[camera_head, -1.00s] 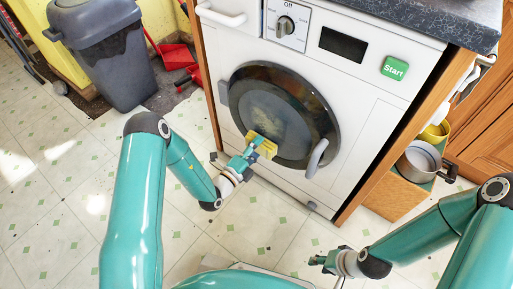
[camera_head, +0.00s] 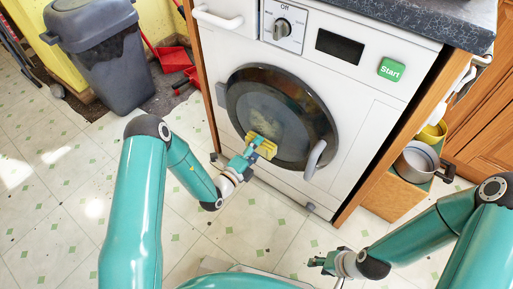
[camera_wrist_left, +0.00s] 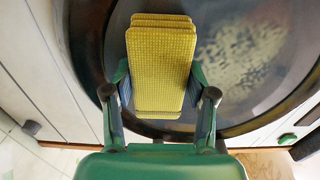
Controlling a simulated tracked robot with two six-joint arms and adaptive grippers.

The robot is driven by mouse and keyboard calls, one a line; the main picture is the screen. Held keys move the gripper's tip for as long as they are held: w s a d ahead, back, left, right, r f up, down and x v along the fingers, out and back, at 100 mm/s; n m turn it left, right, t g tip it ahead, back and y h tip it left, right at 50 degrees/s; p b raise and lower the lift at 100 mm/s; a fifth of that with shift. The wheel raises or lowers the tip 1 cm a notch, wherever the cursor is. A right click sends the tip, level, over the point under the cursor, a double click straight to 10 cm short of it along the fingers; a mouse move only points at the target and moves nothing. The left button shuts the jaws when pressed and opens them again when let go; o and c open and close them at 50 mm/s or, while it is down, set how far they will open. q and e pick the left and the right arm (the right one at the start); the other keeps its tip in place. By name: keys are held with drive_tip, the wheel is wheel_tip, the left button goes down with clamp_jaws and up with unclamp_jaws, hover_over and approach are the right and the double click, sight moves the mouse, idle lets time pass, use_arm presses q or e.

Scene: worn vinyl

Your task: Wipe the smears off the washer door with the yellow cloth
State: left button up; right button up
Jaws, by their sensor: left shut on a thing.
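The washer door (camera_head: 290,92) is a round dark glass door in a dark rim, shut, with a pale handle at its lower right. Pale smears show on its glass in the left wrist view (camera_wrist_left: 240,55). My left gripper (camera_head: 249,155) is shut on the yellow cloth (camera_head: 263,146), a folded waffle-weave pad. In the left wrist view the cloth (camera_wrist_left: 160,62) is between the two fingers, in front of the lower left part of the door; I cannot tell if it touches the glass. My right gripper (camera_head: 322,262) is low at the right, away from the washer; its jaws are too small to read.
The white washer (camera_head: 370,110) has a knob, a dark display and a green Start button. A grey bin (camera_head: 105,60) and a red dustpan (camera_head: 176,58) stand at the left. The tiled floor in front is clear.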

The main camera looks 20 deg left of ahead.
sight(264, 123)
use_arm(q)
drive_tip(key=shift+r+p, duration=2.3)
wheel_tip(264, 123, up, 5)
drive_tip(key=p, duration=0.4)
drive_tip(key=shift+f, duration=0.2)
wheel_tip(264, 123, up, 5)
drive_tip(key=p, duration=0.4)
drive_tip(key=shift+f+p, duration=0.15)
drive_tip(key=shift+p, duration=0.25)
drive_tip(key=shift+f, duration=0.1)
drive_tip(key=shift+f, duration=0.15)
drive_tip(key=shift+f+b, duration=1.55)
drive_tip(key=shift+f, duration=0.6)
drive_tip(key=shift+f, duration=0.1)
